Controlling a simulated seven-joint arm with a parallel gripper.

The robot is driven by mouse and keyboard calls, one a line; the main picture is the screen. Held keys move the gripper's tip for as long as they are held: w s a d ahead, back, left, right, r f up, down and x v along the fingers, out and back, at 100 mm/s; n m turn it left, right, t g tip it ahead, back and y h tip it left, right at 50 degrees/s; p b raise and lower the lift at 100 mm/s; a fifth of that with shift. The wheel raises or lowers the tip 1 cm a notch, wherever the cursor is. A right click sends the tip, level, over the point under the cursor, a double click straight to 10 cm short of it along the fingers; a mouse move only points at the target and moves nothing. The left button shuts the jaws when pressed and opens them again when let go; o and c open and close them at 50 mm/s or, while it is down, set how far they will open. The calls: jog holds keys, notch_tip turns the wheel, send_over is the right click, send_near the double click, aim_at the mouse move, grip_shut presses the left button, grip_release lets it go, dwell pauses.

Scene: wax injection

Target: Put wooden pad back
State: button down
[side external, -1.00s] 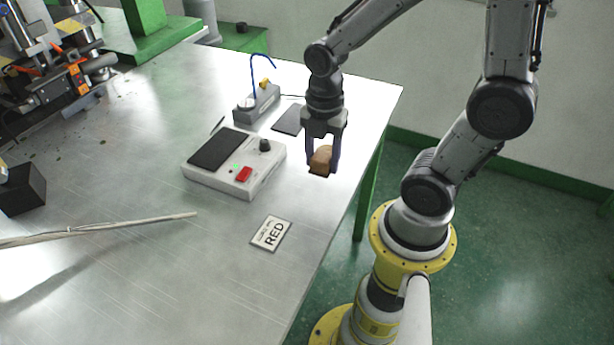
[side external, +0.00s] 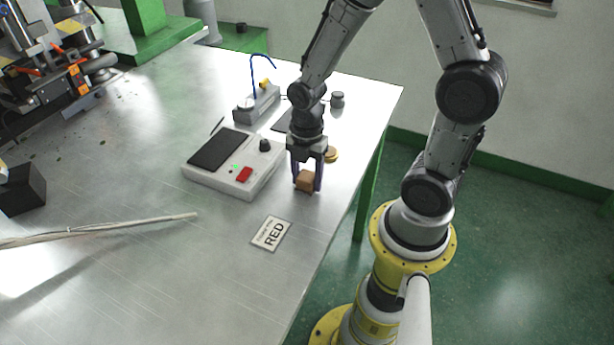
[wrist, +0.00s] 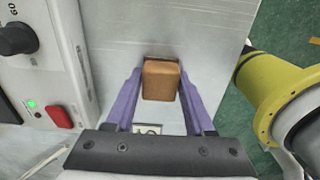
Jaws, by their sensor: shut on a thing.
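The wooden pad, a small brown block (side external: 306,181), is between the purple fingers of my gripper (side external: 307,184) in the side view. The block also shows in the wrist view (wrist: 161,79), with one finger on each side. My gripper is shut on it and points down, to the right of the white control box, over the right part of the metal table. It looks close to the tabletop; I cannot tell whether the block touches it.
The white control box (side external: 215,175) with a knob and red button stands left of my gripper. A gold round piece (side external: 331,155) and grey cylinder (side external: 337,99) are behind. The table edge is close on the right.

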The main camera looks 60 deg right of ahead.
jog(key=shift+f, duration=0.15)
jog(key=shift+c, duration=1.3)
grip_release()
notch_tip(320, 180, up, 12)
jog(key=f, duration=0.1)
notch_tip(320, 180, up, 6)
jog(key=m+t, duration=0.2)
jog(key=m, duration=0.5)
send_over(307, 176)
jog(key=s+a, duration=0.2)
jog(key=s, duration=0.1)
jog(key=s+a+r+m+t, duration=0.2)
jog(key=s+m, duration=0.3)
jog(key=m, duration=0.6)
jog(key=shift+s+r+t, duration=0.35)
jog(key=shift+r+t, duration=0.45)
jog(key=shift+r, duration=0.05)
